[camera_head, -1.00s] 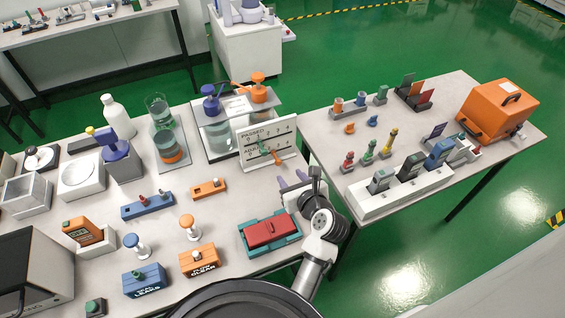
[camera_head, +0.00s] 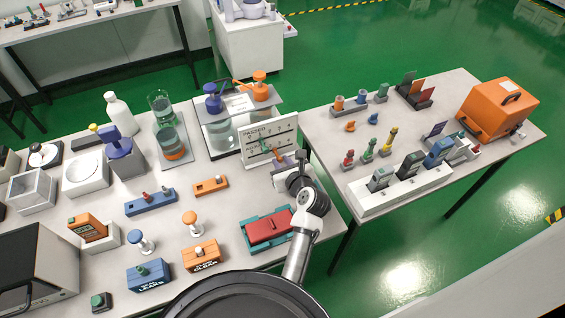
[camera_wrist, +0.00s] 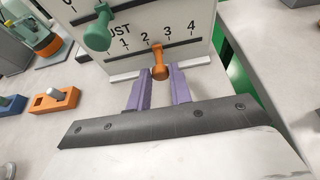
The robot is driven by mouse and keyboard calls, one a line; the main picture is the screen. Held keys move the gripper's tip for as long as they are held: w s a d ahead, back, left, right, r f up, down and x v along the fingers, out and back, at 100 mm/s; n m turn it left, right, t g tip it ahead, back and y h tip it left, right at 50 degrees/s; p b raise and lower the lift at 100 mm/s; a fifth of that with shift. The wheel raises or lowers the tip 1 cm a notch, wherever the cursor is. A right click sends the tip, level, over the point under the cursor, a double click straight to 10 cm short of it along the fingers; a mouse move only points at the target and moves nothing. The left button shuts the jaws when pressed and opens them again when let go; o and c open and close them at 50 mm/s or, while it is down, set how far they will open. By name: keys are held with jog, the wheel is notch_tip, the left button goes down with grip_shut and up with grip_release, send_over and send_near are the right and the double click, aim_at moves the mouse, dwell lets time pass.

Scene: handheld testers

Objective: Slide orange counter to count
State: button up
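The white counter board (camera_head: 286,140) stands upright at the right end of the left table, marked PASSED and ADJUST. In the wrist view, its orange counter (camera_wrist: 160,62) sits on the lower slot, below the scale between 2 and 3. A green counter (camera_wrist: 97,30) sits on the upper slot, to the left. My gripper (camera_wrist: 160,78) is open, with its purple fingers pointing at the board, one on each side of the orange counter's line. The counter shows just beyond the fingertips, and no grip is visible. In the head view, my gripper (camera_head: 290,162) partly covers the board's lower right.
A red-and-teal case (camera_head: 270,226) lies below the board, close to my arm. A clear tank (camera_head: 222,135) with blue and orange pumps stands behind it. A gap separates the right table (camera_head: 345,130).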

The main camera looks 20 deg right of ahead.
grip_shut()
jog(key=shift+s+a, duration=0.1)
jog(key=shift+a, duration=2)
jog(key=o, duration=0.5)
grip_release()
jog(key=b+v, duration=0.2)
jog(key=v, duration=1.1)
jog(key=shift+s+r+b, duration=0.2)
jog(key=shift+s+b, duration=0.1)
